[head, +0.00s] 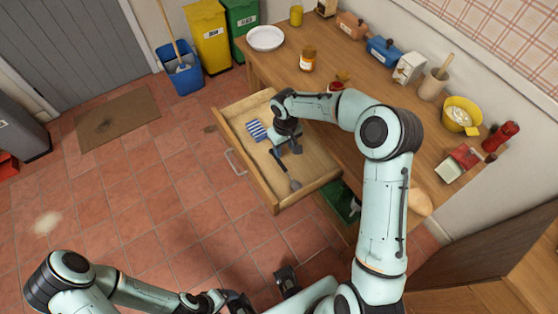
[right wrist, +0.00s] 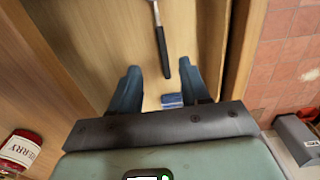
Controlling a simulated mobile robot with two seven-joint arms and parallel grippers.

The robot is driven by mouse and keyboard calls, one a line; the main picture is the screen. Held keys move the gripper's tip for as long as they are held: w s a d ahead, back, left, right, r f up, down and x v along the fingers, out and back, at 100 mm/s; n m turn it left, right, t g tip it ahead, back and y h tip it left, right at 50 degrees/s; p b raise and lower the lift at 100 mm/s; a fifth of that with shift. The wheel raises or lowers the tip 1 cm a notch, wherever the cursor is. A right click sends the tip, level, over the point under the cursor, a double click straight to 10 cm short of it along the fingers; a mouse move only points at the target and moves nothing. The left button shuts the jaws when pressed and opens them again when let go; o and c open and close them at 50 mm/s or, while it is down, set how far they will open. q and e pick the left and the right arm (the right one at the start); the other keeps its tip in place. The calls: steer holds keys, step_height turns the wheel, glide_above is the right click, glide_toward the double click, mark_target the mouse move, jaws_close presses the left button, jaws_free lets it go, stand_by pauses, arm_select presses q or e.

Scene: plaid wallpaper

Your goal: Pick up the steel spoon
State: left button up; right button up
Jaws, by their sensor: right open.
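The steel spoon has a dark handle (head: 279,160) and a grey head (head: 295,185). It lies in the open wooden drawer (head: 265,190). In the right wrist view its black handle (right wrist: 162,50) points toward my right gripper (right wrist: 160,68), and its head is cut off by the top edge. My right gripper is open above the drawer, its fingers on either side of the handle's near end; I cannot tell the height gap. In the head view the right gripper (head: 290,146) hides part of the drawer. My left gripper (head: 238,301) is low at the bottom edge, its jaws unclear.
A blue-striped cloth (head: 256,131) lies in the drawer near the handle end, also in the right wrist view (right wrist: 172,100). The drawer walls are close around. The counter (head: 285,72) above holds a plate (head: 265,38), jars and canisters. The tiled floor at left is mostly clear.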

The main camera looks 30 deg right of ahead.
glide_above(283, 166)
steer(key=f, duration=0.6)
steer(key=shift+s+d, duration=0.1)
steer(key=shift+s, duration=0.3)
steer(key=shift+w+f, duration=0.2)
steer(key=shift+f, duration=1.25)
steer(key=shift+w+f, duration=0.15)
steer(key=shift+f, duration=1.3)
jaws_close()
